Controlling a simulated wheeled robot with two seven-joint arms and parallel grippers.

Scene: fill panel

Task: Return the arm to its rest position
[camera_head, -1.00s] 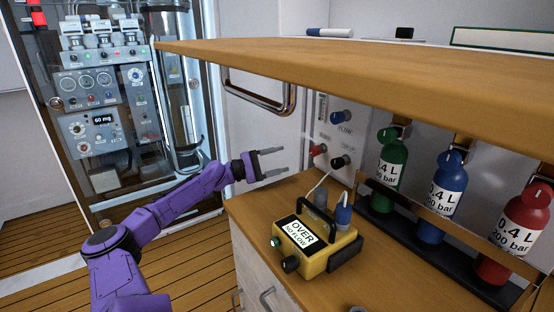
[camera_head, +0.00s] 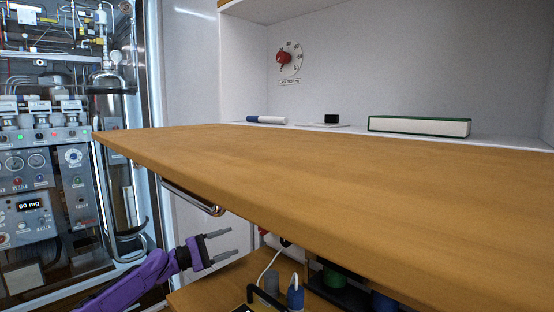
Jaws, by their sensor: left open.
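My left gripper (camera_head: 222,245) is at the lower left of the head view, on the purple arm (camera_head: 135,283). Its two grey fingers are apart with nothing between them, and they point right. It is below the level of the wooden upper shelf (camera_head: 310,180), above or beside the lower wooden counter (camera_head: 205,283). My right gripper does not show.
The upper shelf's front edge juts out above the gripper. A metal handle (camera_head: 190,198) is just above and left of it. On the lower counter stand a blue-capped fitting (camera_head: 295,293) and a cable. A machine cabinet (camera_head: 45,180) stands at the left.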

